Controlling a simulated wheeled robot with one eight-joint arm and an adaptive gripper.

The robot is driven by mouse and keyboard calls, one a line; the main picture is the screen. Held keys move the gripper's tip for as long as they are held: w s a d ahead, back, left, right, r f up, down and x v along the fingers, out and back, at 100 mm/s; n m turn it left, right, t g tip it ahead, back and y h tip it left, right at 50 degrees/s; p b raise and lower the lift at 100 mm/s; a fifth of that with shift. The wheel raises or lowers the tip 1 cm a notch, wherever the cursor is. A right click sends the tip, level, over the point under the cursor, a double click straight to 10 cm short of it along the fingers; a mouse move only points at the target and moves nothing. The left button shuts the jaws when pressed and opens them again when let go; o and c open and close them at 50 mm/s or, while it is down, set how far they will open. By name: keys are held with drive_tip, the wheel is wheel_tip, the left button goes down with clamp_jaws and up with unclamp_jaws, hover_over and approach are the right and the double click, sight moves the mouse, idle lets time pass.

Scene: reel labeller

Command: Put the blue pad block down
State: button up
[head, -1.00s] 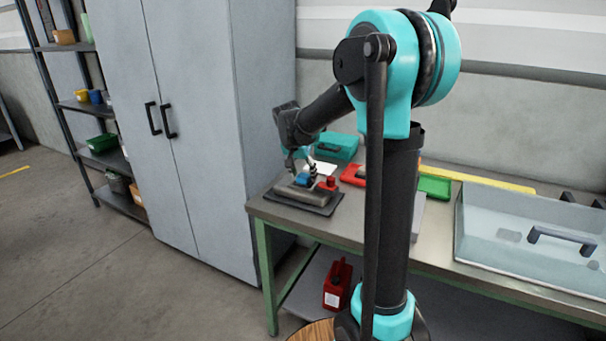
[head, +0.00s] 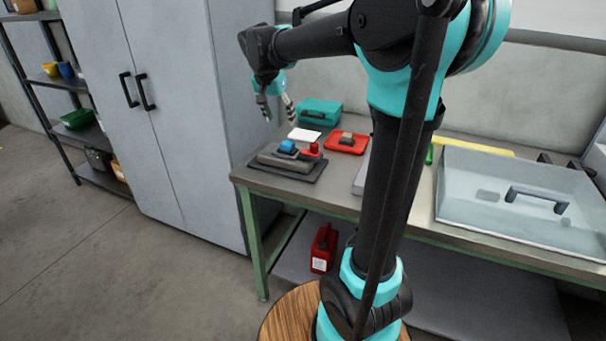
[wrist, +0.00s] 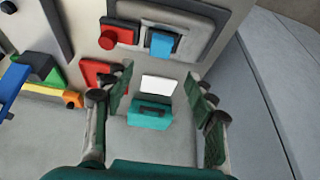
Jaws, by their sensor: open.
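The blue pad block (head: 287,146) sits on a grey device on a dark mat (head: 265,163) at the left end of the workbench. It also shows in the wrist view (wrist: 161,44), on the grey device beside a red knob-like piece (wrist: 108,39). My gripper (head: 277,109) is open and empty, raised above and apart from the block, with its fingers pointing down. In the wrist view its two fingers (wrist: 162,92) are spread wide with nothing between them touching.
A teal case (head: 319,111) and a white card (head: 304,134) lie behind the mat. A red tray (head: 346,142) with a grey piece is to the right. A tall grey cabinet (head: 165,100) stands left of the bench.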

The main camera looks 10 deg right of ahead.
drive_tip(key=s+d+f+n, duration=0.1)
drive_tip(key=s+d+f, duration=0.1)
drive_tip(key=s+f, duration=0.2)
drive_tip(key=s+d+f+n+y, duration=0.1)
drive_tip(key=s+f, duration=0.4)
drive_tip(key=s+d+f+n, duration=0.1)
drive_tip(key=s+d+f, duration=0.1)
drive_tip(key=s+f, duration=0.2)
drive_tip(key=shift+s+d+f+n+y, duration=0.3)
drive_tip(key=shift+s+n, duration=0.1)
drive_tip(key=shift+s, duration=0.05)
drive_tip(key=s+d+f+n+y, duration=0.1)
drive_tip(key=s+f+n, duration=0.2)
drive_tip(key=s+f, duration=0.7)
drive_tip(key=s, duration=0.2)
drive_tip(key=shift+s+t, duration=0.3)
drive_tip(key=shift+s, duration=0.05)
